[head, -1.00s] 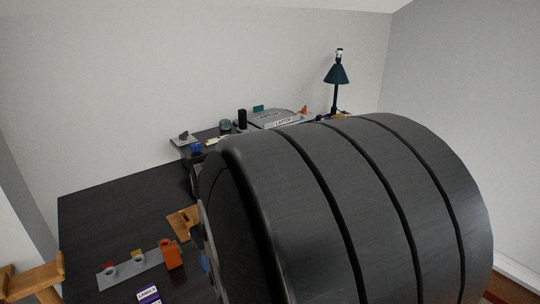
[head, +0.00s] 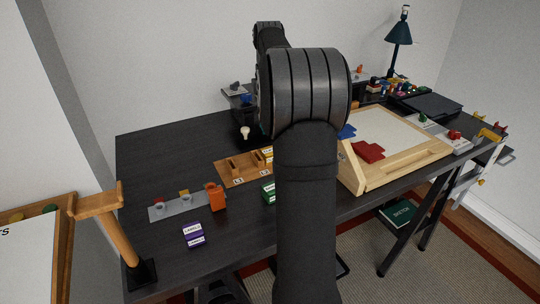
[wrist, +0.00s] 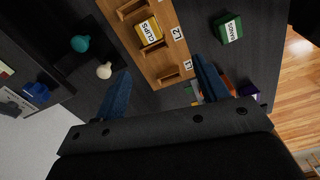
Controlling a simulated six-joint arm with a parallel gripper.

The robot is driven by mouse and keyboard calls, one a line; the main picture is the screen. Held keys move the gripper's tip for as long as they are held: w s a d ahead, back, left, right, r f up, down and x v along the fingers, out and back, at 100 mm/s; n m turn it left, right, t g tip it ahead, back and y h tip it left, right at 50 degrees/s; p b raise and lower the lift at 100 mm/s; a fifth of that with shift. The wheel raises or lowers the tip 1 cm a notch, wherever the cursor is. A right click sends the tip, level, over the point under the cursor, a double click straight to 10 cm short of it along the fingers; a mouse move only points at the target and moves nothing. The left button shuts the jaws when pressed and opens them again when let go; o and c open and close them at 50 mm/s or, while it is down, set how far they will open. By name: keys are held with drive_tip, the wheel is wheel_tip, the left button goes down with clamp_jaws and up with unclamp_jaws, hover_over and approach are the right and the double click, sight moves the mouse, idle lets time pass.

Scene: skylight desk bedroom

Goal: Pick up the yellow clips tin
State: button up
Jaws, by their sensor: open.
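The yellow clips tin (wrist: 150,31), with a white CLIPS label, sits in a wooden rack (wrist: 165,68) with several slots, near the L2 label. In the head view the tin (head: 267,153) shows only partly, beside my arm. My gripper (wrist: 162,66) is open and empty. In the wrist view its two blue fingers point toward the rack, and the tin appears beyond and between the fingertips, apart from them. The gripper is hidden behind my arm in the head view.
A green bands tin (wrist: 228,28) stands beside the rack. A purple tin (head: 193,236), an orange holder (head: 216,197) and a grey tray (head: 175,207) are nearer the front left. A wooden drawing board (head: 400,150) lies to the right.

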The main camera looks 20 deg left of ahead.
drive_tip(key=f, duration=0.3)
drive_tip(key=w+f+n, duration=0.1)
drive_tip(key=f, duration=0.3)
drive_tip(key=w+f+n, duration=0.1)
drive_tip(key=f, duration=0.3)
drive_tip(key=shift+w+a, duration=0.15)
drive_tip(key=shift+w, duration=0.05)
drive_tip(key=shift+s+a+f, duration=0.1)
drive_tip(key=shift+f, duration=1.3)
drive_tip(key=shift+a+f, duration=0.1)
drive_tip(key=shift+f, duration=1.3)
drive_tip(key=c, duration=1.1)
